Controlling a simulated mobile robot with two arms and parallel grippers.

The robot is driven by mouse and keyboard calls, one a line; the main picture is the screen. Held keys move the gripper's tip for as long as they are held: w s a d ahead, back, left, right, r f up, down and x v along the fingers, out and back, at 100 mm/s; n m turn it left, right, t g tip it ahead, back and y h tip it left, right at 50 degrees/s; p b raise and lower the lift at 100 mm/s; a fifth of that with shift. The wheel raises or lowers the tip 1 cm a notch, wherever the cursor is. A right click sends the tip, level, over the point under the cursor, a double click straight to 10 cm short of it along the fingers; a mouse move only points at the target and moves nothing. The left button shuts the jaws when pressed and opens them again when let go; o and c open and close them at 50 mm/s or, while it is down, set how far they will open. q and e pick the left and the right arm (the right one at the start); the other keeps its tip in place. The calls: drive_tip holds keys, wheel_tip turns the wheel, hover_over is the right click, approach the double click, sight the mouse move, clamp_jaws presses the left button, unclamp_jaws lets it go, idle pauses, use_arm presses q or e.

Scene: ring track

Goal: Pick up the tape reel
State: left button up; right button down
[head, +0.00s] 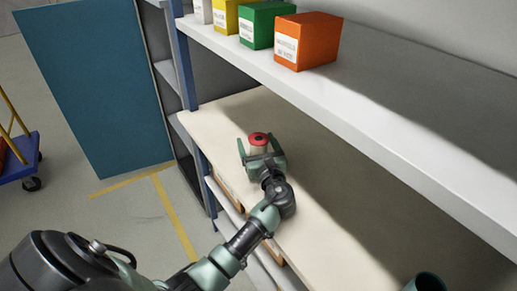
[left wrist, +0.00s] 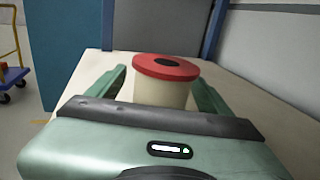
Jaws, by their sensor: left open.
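The tape reel (head: 259,139) has a red top with a dark centre and a cream body. It stands upright on the lower wooden shelf board (head: 222,113). In the left wrist view the tape reel (left wrist: 160,84) sits between the two green fingers, and its lower part is hidden by my gripper. My left gripper (head: 259,150) is open, with one finger on each side of the reel. Small gaps show between the fingers and the reel in the left wrist view.
Orange (head: 307,41), green (head: 264,24) and yellow (head: 230,15) boxes stand on the upper shelf (head: 350,100), which overhangs the board. A blue shelf post (head: 186,65) stands at the left. The board's middle is clear.

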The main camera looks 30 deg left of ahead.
use_arm(q)
drive_tip(key=c, duration=1.6)
drive_tip(key=shift+r, duration=0.15)
